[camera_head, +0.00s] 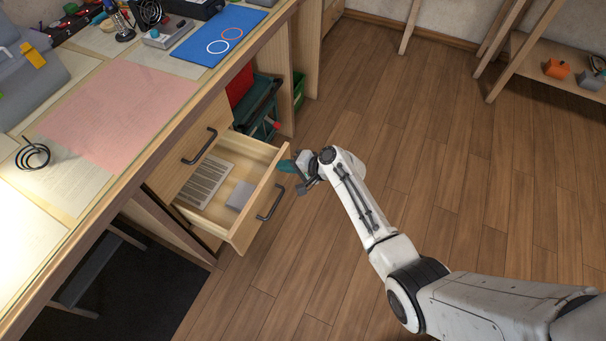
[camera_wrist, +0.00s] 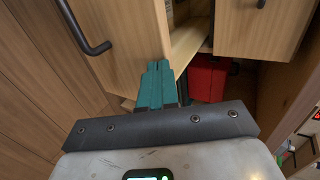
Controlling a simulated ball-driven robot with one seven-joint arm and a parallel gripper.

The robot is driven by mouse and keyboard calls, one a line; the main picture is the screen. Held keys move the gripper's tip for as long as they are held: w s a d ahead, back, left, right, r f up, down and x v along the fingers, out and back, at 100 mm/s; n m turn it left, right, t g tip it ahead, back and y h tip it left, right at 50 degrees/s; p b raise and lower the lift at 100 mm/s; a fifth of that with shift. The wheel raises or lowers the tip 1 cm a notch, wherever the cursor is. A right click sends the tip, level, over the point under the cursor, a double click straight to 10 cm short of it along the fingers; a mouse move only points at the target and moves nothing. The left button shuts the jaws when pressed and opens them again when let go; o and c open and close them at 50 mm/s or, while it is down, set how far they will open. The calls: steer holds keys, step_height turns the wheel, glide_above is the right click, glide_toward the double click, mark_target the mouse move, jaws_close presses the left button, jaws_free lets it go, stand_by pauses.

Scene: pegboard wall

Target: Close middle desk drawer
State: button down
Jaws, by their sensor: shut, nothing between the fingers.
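The open wooden desk drawer (camera_head: 262,213) is pulled well out below a closed upper drawer (camera_head: 190,158). A dark bar handle (camera_head: 271,204) is on its front panel; the handle also shows in the wrist view (camera_wrist: 84,32). A striped, light flat item (camera_head: 207,182) and a small grey box (camera_head: 240,195) lie inside. My gripper (camera_head: 287,166) is at the drawer front's far upper corner, its teal fingers shut and empty. In the wrist view, the fingers (camera_wrist: 156,82) point at the front panel's edge. I cannot tell whether they touch it.
The desk top (camera_head: 125,110) above holds papers, a blue mat (camera_head: 218,36) and tools. Green and red bins (camera_head: 262,105) stand under the desk beyond the drawer. A wooden shelf (camera_head: 560,75) is at the far right. The floor right of the drawer is clear.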

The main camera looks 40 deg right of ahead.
steer(key=w+a+b, duration=0.5)
steer(key=w, duration=0.4)
steer(key=w+a+b, duration=0.5)
steer(key=w+b, duration=0.1)
steer(key=w, duration=0.3)
steer(key=shift+a+r, duration=0.2)
steer(key=shift+w+r, duration=0.1)
steer(key=shift+w, duration=0.05)
